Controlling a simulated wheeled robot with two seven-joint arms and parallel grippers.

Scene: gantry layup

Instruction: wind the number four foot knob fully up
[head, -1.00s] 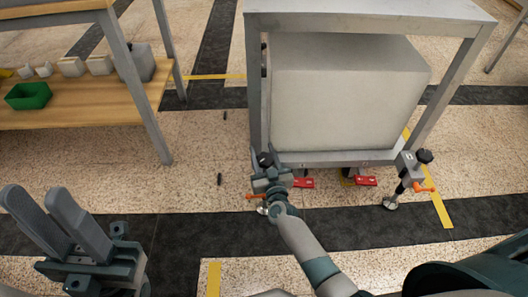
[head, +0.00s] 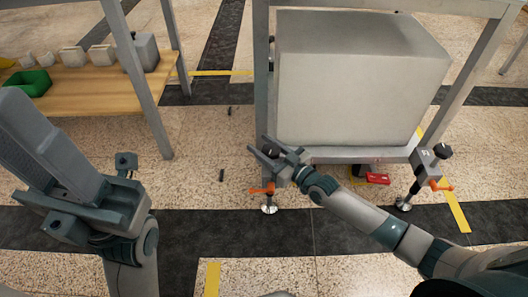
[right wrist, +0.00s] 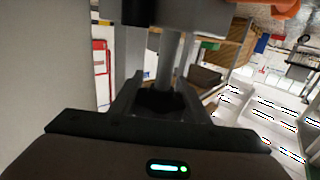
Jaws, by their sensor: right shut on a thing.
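A black foot knob (head: 271,150) tops the threaded foot at the front left corner of the grey metal stand (head: 350,154). My right gripper (head: 272,156) is shut on this knob, with its arm reaching in from the lower right. In the right wrist view the dark knob (right wrist: 163,101) sits between the fingers, with a grey post beyond it. An orange lever (head: 262,190) and the round foot pad (head: 269,208) show below. I cannot read a number on this foot.
A second foot with a black knob (head: 443,151) and an orange lever stands at the front right corner. A large pale box (head: 360,85) fills the stand. A wooden bench (head: 95,85) with a green bin (head: 33,82) is at left. The floor in front is clear.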

